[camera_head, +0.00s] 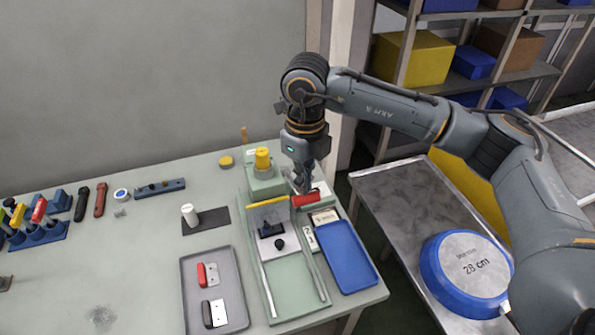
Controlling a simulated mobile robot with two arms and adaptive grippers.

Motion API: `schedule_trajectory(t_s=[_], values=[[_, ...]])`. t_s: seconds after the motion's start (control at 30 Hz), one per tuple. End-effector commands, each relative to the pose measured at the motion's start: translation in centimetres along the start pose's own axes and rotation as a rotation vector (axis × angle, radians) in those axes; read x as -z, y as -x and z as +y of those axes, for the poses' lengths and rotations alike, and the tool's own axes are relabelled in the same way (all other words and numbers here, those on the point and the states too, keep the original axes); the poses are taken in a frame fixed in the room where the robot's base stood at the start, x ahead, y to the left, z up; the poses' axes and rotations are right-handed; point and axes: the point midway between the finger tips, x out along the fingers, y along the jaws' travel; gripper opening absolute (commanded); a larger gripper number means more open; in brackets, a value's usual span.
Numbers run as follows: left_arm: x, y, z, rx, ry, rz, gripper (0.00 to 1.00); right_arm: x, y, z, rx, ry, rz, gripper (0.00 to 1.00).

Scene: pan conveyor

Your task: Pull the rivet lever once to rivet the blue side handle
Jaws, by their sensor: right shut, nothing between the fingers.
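My right gripper (303,184) points down at the back of the bench, shut with nothing between its fingers. It is just above a red grip-like bar (306,199) beside the green fixture; I cannot tell if they touch. Which part is the rivet lever is not clear. The green fixture (292,278) is a long channel with rails, a yellow bar (267,202) across its far end and a dark part with a black knob (280,244) inside. I cannot make out a blue side handle. My left gripper is out of view.
A blue tray (346,256) lies right of the fixture. A grey tray (237,309) holds a red and a black handle. A yellow-capped post (263,160) stands behind. A blue-rimmed disc marked 28 cm (468,266) is on the metal side table. Several tools lie left.

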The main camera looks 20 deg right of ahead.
Motion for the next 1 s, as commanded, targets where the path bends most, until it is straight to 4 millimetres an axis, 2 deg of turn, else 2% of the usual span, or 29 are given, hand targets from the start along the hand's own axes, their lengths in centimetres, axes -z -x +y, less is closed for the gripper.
schedule_trajectory(t_s=[1.0], values=[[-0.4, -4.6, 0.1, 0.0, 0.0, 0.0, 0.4, 1.9, -5.1, 1.1, 0.0, 0.001, 0.002, 0.0]])
